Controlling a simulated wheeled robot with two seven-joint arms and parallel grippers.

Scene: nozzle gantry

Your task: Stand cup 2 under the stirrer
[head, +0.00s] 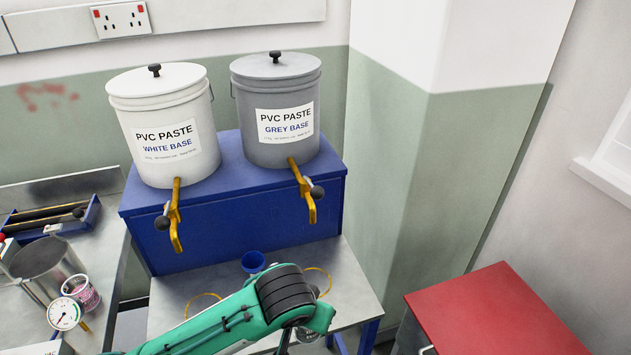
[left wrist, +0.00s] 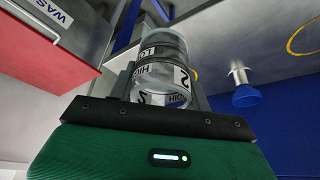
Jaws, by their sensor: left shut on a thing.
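Cup 2 (left wrist: 163,72) is a clear cup with black-and-white bands reading "2", "HIGH" and "LO". In the left wrist view it sits between the two fingers of my left gripper (left wrist: 160,95), which is shut on it. In the head view my left gripper (head: 300,338) is low in the middle, over the front of the metal table, and my wrist hides most of it and the cup. I cannot make out the stirrer in either view. My right gripper is not in view.
Behind are a white pail (head: 165,115) and a grey pail (head: 275,90) with yellow taps, on a blue stand (head: 240,205). A red cabinet (head: 490,315) stands right.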

